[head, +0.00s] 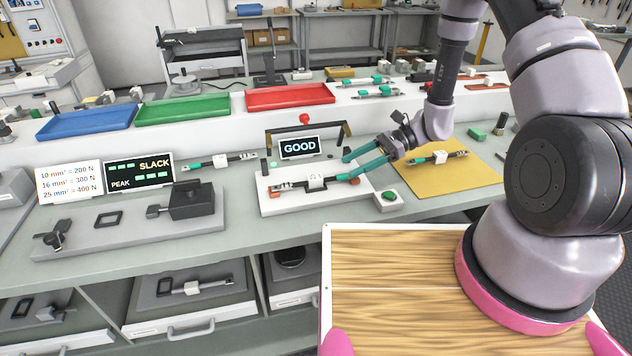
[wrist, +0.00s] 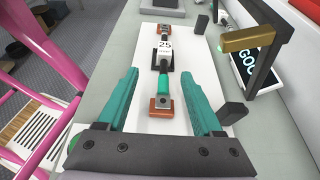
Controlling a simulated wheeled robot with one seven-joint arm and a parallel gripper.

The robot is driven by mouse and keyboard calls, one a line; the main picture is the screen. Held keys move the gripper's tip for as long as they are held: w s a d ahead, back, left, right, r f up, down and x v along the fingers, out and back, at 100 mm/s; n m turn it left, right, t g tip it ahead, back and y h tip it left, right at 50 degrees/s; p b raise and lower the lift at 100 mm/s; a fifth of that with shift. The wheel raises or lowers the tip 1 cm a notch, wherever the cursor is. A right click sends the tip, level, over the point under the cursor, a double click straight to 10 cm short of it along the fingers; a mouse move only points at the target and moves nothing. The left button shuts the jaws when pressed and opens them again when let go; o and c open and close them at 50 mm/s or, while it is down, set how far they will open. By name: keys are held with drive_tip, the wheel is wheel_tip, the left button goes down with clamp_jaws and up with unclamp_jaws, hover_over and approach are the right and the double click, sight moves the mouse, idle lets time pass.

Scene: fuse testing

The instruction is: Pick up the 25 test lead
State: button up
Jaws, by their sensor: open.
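The 25 test lead (wrist: 165,47) has a white tag marked 25, dark sections and a green sleeve. It lies across the white test fixture (wrist: 195,60), its ends at two copper-coloured blocks. In the head view the lead (head: 316,182) lies flat on that fixture below the GOOD display. My gripper (wrist: 164,72) is open, its two green fingers on either side of the lead's near, green-sleeved end. In the head view my gripper (head: 347,167) reaches in from the right over the fixture's right end. I cannot tell whether a finger touches the lead.
The GOOD display (head: 299,147) and a dark arch with a red knob stand just behind the fixture. A green button box (head: 388,200) sits at its front right. Another lead (head: 438,157) lies on a yellow mat (head: 455,180). Blue, green and red trays line the back ledge.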

sight(321, 175)
drive_tip(key=x, duration=0.3)
drive_tip(key=shift+a, duration=0.15)
drive_tip(key=x, duration=0.4)
drive_tip(key=shift+w+a+r, duration=0.3)
drive_tip(key=shift+s+a+f, duration=0.15)
drive_tip(key=shift+a+f, duration=0.05)
drive_tip(key=shift+a, duration=0.35)
clamp_jaws()
